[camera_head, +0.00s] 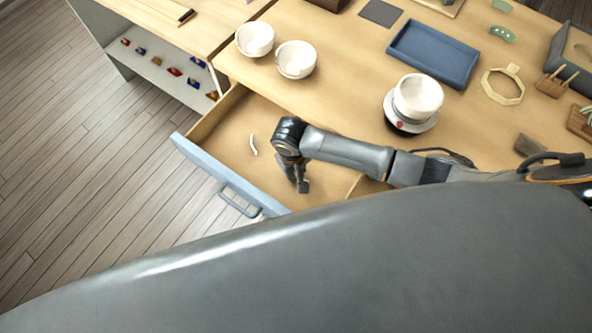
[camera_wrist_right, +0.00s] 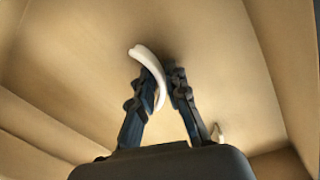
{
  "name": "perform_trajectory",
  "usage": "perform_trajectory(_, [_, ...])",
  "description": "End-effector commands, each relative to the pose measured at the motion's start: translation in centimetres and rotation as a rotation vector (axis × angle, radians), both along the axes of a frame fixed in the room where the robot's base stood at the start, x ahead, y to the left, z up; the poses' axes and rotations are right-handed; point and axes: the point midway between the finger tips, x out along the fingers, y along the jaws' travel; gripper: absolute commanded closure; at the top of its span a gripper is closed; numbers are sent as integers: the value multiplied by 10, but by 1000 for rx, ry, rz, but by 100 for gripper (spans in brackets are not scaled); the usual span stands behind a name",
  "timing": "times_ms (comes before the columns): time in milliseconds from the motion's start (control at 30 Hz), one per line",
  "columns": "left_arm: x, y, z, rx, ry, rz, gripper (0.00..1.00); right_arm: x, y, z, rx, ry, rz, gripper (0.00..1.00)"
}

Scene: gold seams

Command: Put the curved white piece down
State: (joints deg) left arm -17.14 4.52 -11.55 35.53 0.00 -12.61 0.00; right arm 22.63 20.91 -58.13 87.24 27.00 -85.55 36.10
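A curved white piece (camera_wrist_right: 149,64) is between the fingertips of my right gripper (camera_wrist_right: 165,78) in the right wrist view. The fingers are closed in on it, and its upper end sticks out past the tips. In the head view my right gripper (camera_head: 303,186) points down inside the open drawer (camera_head: 228,130); the piece it holds is hidden there. A white sliver (camera_head: 253,145) lies on the drawer floor to the left of the gripper. A small pale piece (camera_wrist_right: 217,133) also shows beyond the right finger in the wrist view. My left gripper is not in view.
The drawer's blue-grey front (camera_head: 225,176) and wooden side walls surround my right gripper. On the tabletop stand two white bowls (camera_head: 255,39) (camera_head: 296,60), a white cup (camera_head: 418,97) on a round stand, and a blue tray (camera_head: 433,54). The drawer floor at left is mostly clear.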

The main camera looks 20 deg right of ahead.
Motion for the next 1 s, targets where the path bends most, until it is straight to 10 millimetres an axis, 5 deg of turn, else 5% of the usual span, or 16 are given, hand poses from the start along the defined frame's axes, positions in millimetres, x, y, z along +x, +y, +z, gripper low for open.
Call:
perform_trajectory(467, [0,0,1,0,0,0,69,1,0,10,0,-1,0,69])
perform_trajectory(1000, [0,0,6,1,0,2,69,-1,8,111,1,-2,0,69])
